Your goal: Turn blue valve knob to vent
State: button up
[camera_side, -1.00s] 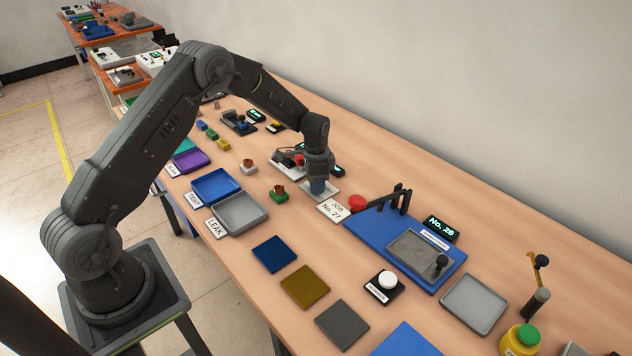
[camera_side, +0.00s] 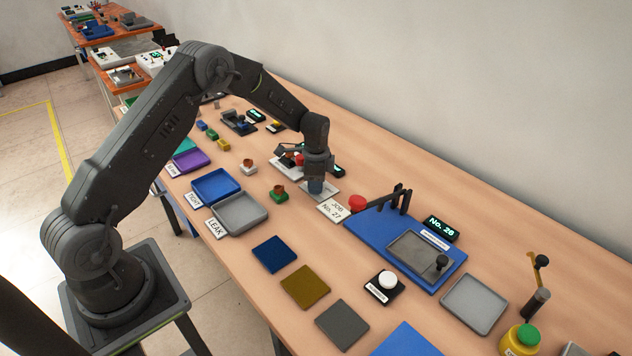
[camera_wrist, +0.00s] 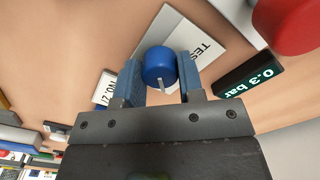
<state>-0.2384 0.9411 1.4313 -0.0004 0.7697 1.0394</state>
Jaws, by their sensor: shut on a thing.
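The blue valve knob (camera_wrist: 158,66) with a pale pointer line stands between my two blue fingers in the wrist view. It sits over a light plate (camera_wrist: 205,45) with partly hidden lettering, "TES". My gripper (camera_wrist: 160,78) is shut on the knob, a finger on each side. In the side view my gripper (camera_side: 316,187) points down at the plate (camera_side: 327,193), and the knob is hard to tell apart from the blue fingers. A display (camera_wrist: 253,82) beside the plate reads 0.3 bar.
A large red part (camera_wrist: 295,20) stands near the display. In the side view, a "JOB No. 27" card (camera_side: 334,208) and a blue fixture (camera_side: 365,232) with a red knob (camera_side: 357,202) lie right of my gripper.

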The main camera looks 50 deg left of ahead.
jog(key=o, duration=0.9)
jog(key=shift+r, duration=0.15)
notch_tip(320, 180, up, 14)
jog(key=shift+f, duration=0.2)
